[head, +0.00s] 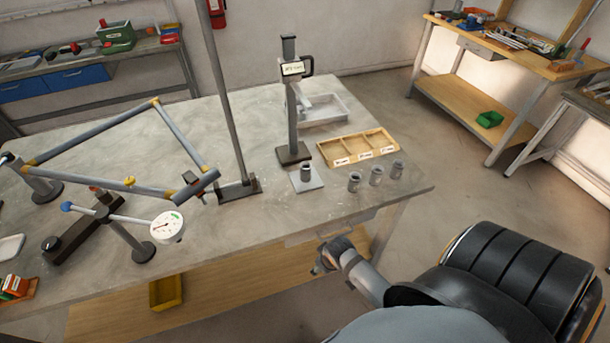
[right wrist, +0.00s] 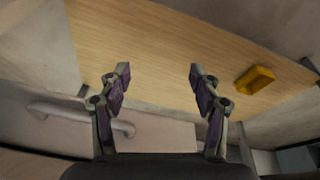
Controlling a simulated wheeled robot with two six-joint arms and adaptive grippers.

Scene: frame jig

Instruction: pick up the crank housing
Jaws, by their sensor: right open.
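Several small grey hollow cylinders, which look like the crank housings, stand upright on the grey table. One cylinder (head: 305,173) stands on a light square plate (head: 305,184) in front of the gauge stand. Three more stand in a loose row to the right: a left one (head: 354,182), a middle one (head: 376,176) and a right one (head: 396,169). I cannot tell which is meant. My right gripper (head: 322,262) is in front of the table's near edge, apart from the cylinders. In the right wrist view my right gripper (right wrist: 158,76) is open and empty. My left gripper is not visible.
A wooden tray (head: 339,144) with three labelled compartments lies behind the cylinders. A gauge stand (head: 291,120) and upright post (head: 232,110) rise nearby. A tube frame (head: 95,132) and dial gauge (head: 167,227) occupy the left. A yellow bin (right wrist: 255,78) sits on the lower shelf.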

